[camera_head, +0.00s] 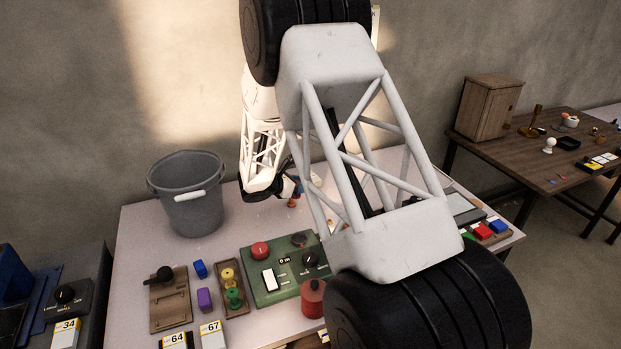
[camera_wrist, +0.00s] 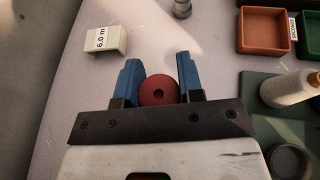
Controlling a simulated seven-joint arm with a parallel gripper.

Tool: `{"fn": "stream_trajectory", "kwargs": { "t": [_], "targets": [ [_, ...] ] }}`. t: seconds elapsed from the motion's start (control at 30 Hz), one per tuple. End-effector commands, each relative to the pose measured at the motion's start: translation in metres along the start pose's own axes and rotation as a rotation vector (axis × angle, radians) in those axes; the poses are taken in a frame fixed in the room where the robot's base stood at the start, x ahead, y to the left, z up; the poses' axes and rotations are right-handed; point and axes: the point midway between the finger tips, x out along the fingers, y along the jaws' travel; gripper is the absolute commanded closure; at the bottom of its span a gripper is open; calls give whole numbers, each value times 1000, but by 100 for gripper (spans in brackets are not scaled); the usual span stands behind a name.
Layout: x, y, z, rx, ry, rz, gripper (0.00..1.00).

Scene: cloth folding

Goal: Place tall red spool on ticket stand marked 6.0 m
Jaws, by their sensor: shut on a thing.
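The red spool (camera_wrist: 158,90) is between the blue fingers of my gripper (camera_wrist: 159,70) in the wrist view. Its round end with a dark centre hole faces the camera. My gripper is shut on it. The white ticket stand marked 6.0 m (camera_wrist: 104,40) is ahead and to the left of the fingers, apart from the spool. In the head view my gripper (camera_head: 293,188) is over the back part of the table, and a small red part of the spool (camera_head: 292,203) shows below it. My arm covers much of the table there, and I cannot make out the stand clearly.
A grey bucket (camera_head: 188,205) stands at the table's back left. A green panel (camera_head: 268,268) with knobs and a red lidded cylinder (camera_head: 312,297) are nearer the front. In the wrist view an orange tray (camera_wrist: 263,31) and a white bottle (camera_wrist: 290,89) are to the right.

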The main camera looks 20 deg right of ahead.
Motion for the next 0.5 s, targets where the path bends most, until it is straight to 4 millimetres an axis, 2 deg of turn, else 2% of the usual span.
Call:
{"fn": "stream_trajectory", "kwargs": {
  "t": [0.03,0.2,0.33,0.5],
  "targets": [
    [14,0,6,5,-1,-9,88],
    [49,-3,19,10,-3,-28,88],
    [67,-4,26,12,-4,-36,88],
    [77,-5,30,14,-5,-41,88]
  ]
}}
